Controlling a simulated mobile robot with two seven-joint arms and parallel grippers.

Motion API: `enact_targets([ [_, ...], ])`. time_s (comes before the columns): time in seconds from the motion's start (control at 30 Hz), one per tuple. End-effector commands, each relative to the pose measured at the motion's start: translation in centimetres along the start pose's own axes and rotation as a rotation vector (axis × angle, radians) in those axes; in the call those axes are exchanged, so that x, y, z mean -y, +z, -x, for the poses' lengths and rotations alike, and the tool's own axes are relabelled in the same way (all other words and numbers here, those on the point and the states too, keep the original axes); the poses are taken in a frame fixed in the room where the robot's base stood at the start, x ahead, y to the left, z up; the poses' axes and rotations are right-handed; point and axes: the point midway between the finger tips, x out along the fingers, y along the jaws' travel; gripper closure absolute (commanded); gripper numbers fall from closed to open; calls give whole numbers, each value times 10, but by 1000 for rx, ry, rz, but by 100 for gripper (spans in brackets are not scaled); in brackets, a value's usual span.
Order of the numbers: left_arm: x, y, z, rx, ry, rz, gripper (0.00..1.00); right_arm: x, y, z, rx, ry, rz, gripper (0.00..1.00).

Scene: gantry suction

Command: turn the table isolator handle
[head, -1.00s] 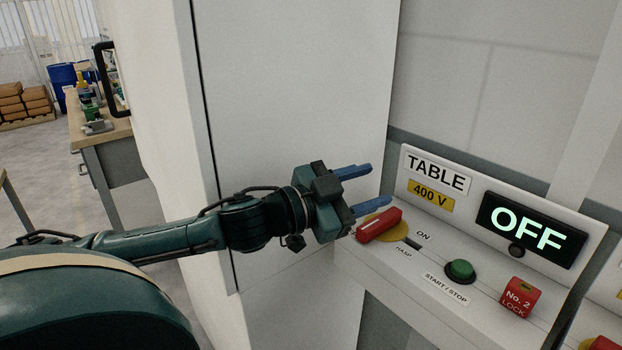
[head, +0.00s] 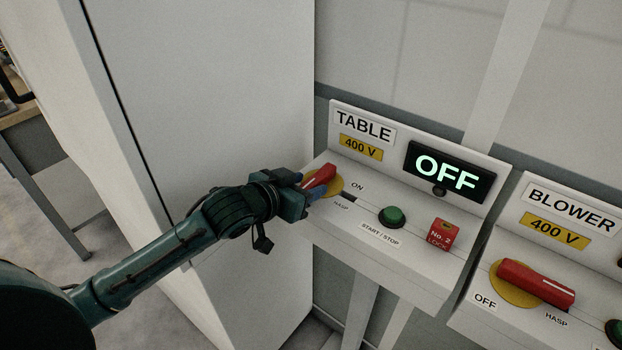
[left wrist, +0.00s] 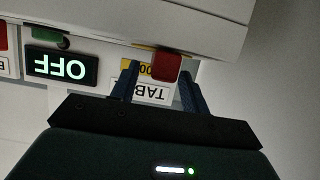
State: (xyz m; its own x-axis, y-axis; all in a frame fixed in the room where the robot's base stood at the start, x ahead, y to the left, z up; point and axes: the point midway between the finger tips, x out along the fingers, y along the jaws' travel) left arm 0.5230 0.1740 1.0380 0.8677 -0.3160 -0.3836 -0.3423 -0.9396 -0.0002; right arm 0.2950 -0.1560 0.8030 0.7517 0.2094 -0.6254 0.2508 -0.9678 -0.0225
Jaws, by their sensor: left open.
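The red table isolator handle (head: 319,177) sits on a yellow disc (head: 334,187) at the left of the TABLE panel. My left gripper (head: 309,185) is open at the handle, with its blue fingers on either side of it. In the left wrist view the red handle (left wrist: 166,67) shows between the two open fingers (left wrist: 159,72); I cannot tell whether either finger touches it. The TABLE display (head: 448,172) reads OFF. My right gripper is not in view.
A green start/stop button (head: 393,217) and a red No. 2 lock (head: 443,234) sit right of the handle. The BLOWER panel (head: 573,206), with its own red handle (head: 536,282), is further right. A tall pale cabinet (head: 215,100) stands close at the left.

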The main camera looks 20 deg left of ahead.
Motion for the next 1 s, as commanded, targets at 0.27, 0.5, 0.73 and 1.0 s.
enact_targets([
  [0.27, 0, -1, -24, -1, -1, 1, 55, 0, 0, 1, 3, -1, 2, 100],
  [0.5, 0, 0, -26, -1, 0, 1, 55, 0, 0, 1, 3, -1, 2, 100],
  [0.73, 0, 0, -25, -1, -1, 1, 70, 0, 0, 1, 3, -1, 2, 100],
  [1.0, 1, 0, -25, -1, -1, 1, 92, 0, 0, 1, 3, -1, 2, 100],
])
